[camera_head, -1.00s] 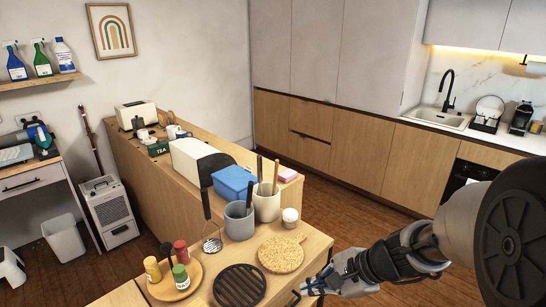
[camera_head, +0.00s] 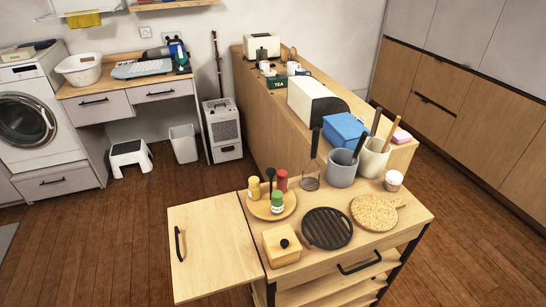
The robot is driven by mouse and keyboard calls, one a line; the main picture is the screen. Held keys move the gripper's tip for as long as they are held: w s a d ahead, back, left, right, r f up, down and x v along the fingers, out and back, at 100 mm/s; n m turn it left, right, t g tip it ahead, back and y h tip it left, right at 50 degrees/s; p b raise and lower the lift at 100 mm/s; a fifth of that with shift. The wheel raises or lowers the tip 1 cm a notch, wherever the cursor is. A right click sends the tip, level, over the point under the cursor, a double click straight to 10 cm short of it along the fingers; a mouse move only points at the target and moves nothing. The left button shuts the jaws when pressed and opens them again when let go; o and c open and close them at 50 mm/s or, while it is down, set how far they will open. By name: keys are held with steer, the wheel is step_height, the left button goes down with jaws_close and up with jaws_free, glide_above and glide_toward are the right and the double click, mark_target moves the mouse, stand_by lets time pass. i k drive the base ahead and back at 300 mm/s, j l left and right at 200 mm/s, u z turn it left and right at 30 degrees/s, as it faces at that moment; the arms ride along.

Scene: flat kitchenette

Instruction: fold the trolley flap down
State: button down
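The trolley (camera_head: 378,240) stands in the lower middle of the head view, with a wooden top and dark metal frame. Its flap (camera_head: 215,240) is a light wood panel on the left side, sticking out about level with the top. A dark bar handle (camera_head: 178,243) is near the flap's outer left edge. Nothing lies on the flap. What is under the flap is mostly hidden. My gripper and arm are not in view now.
On the trolley top are a wooden box (camera_head: 281,246), a black trivet (camera_head: 327,228), a cork board (camera_head: 374,211) and a round tray with several shakers. A long counter (camera_head: 262,125) stands behind the trolley. The floor (camera_head: 110,235) left of the flap is clear.

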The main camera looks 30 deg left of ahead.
mark_target(213, 251)
steer(key=u, duration=1.85)
steer(key=i+l+u, duration=0.15)
steer(key=i, duration=0.25)
steer(key=i+l+u, duration=0.2)
steer(key=i+l, duration=0.2)
